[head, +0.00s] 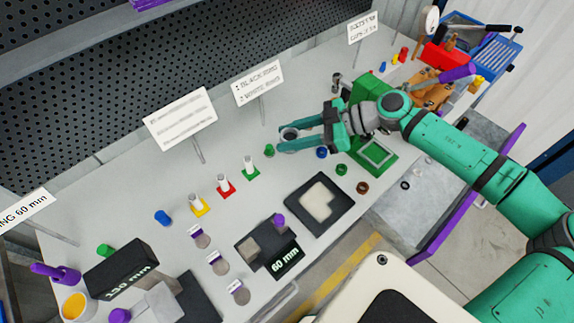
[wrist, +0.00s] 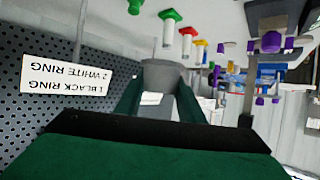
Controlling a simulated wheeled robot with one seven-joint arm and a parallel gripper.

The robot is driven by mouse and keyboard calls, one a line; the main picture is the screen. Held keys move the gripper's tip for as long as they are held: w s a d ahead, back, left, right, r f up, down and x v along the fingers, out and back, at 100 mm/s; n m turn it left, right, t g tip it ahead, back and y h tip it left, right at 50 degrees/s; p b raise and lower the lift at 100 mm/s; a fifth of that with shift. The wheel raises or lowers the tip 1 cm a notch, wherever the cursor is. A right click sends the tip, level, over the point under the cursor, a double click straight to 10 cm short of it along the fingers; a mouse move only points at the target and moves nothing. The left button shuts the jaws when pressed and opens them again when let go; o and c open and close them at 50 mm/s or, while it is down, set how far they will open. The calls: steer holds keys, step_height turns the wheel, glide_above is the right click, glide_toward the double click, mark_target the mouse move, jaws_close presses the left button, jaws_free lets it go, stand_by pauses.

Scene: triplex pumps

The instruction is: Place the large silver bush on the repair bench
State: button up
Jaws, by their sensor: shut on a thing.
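My gripper (head: 284,140) is over the back middle of the long pale grey bench (head: 325,233) in the head view. Its two teal fingers are shut on a grey silver bush (head: 290,133), partly hidden by the fingers. In the wrist view, which looks upside down, the bush (wrist: 163,74) sits between the fingertips of my gripper (wrist: 160,92) as a wide tapered grey piece. I cannot tell whether the bush touches the bench top. No label in view names the repair bench.
Green, red and yellow holders with white pins (head: 223,186) stand left of my gripper. A black tray (head: 342,208), a 60 mm block (head: 283,262) and a green square frame (head: 376,155) are nearby. Sign posts and a perforated panel (head: 150,90) line the back.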

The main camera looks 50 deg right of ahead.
mark_target(289, 173)
step_height(289, 173, down, 14)
steer(key=shift+f, duration=0.15)
stand_by(0.4)
steer(key=o, duration=1.1)
steer(key=shift+o, duration=0.2)
steer(key=v, duration=1.2)
